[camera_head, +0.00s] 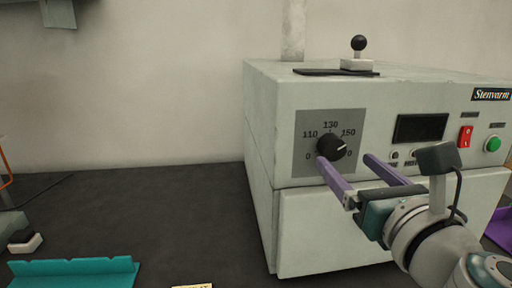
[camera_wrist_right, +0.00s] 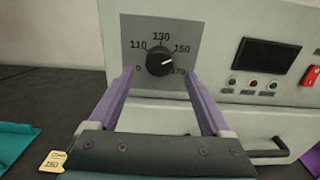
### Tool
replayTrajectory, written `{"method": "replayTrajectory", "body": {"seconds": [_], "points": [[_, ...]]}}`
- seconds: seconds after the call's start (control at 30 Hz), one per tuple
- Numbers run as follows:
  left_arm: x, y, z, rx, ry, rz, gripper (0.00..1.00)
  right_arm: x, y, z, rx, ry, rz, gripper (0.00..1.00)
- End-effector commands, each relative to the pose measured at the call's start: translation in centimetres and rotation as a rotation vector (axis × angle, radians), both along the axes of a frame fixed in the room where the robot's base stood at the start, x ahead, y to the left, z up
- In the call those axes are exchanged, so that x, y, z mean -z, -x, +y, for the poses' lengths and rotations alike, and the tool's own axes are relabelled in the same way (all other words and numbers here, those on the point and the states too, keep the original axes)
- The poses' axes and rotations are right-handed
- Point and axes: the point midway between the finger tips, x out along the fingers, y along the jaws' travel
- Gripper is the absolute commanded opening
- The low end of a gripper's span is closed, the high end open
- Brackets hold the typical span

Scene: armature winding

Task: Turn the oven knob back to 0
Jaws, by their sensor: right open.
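The oven (camera_head: 262,130) is a pale grey box on the dark bench. Its black knob (camera_head: 331,147) sits on a grey dial plate marked 0, 110, 130, 150 and, at the right, 170. The knob's white line points to the right and slightly up, between 150 and 170. The knob also shows in the right wrist view (camera_wrist_right: 160,61). My right gripper (camera_head: 344,158) is open with purple fingers in front of the dial. In the right wrist view the fingers lie left and right below the knob, apart from it. My left gripper is not in view.
Right of the dial are a dark display (camera_head: 421,128), a red switch (camera_head: 465,136) and a green button (camera_head: 492,144). A black-balled lever (camera_head: 358,50) stands on the oven top. A teal tray (camera_head: 75,270) lies at the front left. The bench left of the oven is mostly clear.

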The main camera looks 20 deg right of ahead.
Motion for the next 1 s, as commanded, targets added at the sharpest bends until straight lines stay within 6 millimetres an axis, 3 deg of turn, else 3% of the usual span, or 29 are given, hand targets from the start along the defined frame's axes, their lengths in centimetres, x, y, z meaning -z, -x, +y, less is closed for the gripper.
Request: {"method": "replayTrajectory", "body": {"seconds": [0.1,0.3,0.63,1.0], "points": [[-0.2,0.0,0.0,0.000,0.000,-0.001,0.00,-0.1,-2.0,-0.5,-0.001,0.002,-0.001,0.82],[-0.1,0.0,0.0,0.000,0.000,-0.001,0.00,0.0,-3.9,-0.9,-0.002,0.002,0.000,0.82],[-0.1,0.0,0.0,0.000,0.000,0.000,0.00,0.1,-4.2,-0.9,-0.002,0.002,0.000,0.81],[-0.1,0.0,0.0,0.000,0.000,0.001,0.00,0.1,-4.1,-0.9,-0.002,0.002,0.000,0.40]]}}
